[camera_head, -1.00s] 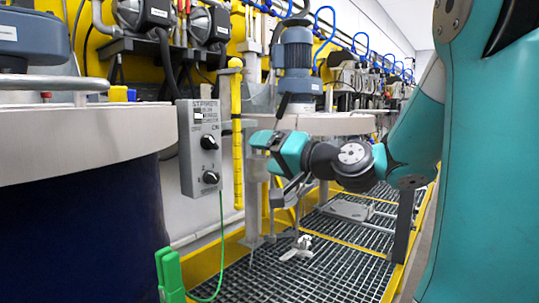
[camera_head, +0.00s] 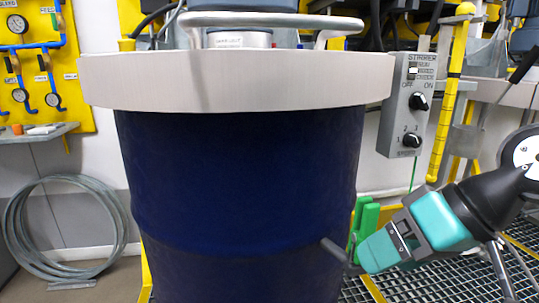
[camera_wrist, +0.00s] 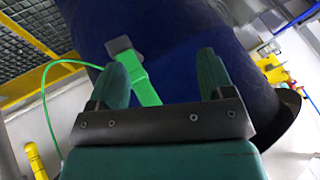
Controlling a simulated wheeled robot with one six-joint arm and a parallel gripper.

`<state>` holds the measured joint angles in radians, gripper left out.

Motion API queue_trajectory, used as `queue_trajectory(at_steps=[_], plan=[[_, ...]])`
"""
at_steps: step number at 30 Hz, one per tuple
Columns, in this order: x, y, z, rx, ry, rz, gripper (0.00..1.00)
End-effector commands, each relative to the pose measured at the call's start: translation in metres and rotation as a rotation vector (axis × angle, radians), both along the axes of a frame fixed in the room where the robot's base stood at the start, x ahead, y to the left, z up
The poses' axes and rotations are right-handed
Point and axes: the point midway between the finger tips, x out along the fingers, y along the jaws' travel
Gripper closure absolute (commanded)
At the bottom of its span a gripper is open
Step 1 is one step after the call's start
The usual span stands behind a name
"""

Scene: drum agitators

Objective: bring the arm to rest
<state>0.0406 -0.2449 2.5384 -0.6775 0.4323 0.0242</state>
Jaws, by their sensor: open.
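My gripper (camera_head: 366,256) is low at the right of the dark blue drum (camera_head: 240,180), its teal fingers pointing left towards the drum wall. A green clamp (camera_head: 366,217) stands upright just behind the fingers, partly hidden by them. In the wrist view my gripper (camera_wrist: 163,76) has its two fingers apart. The green clamp (camera_wrist: 143,84) shows beyond the gap between them, with its upper end at a grey tab (camera_wrist: 122,46) on the drum. I cannot tell whether the fingers touch the clamp.
A grey stirrer control box (camera_head: 408,105) with two knobs hangs above my gripper, right of the drum. The green cable (camera_wrist: 72,64) loops left of the clamp. Metal grating covers the floor at right.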

Motion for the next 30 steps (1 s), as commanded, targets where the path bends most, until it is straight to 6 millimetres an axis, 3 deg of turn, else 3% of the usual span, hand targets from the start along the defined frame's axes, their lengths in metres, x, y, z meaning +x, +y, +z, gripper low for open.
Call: queue_trajectory(at_steps=[3,9,20,30], plan=[[-0.032,0.01,-0.012,-0.11,0.069,0.127,0.26],[-0.078,0.008,-0.025,-0.281,0.166,0.29,0.26],[-0.076,0.007,0.063,-0.279,0.168,0.281,0.26],[-0.076,0.007,0.177,-0.277,0.168,0.28,0.26]])
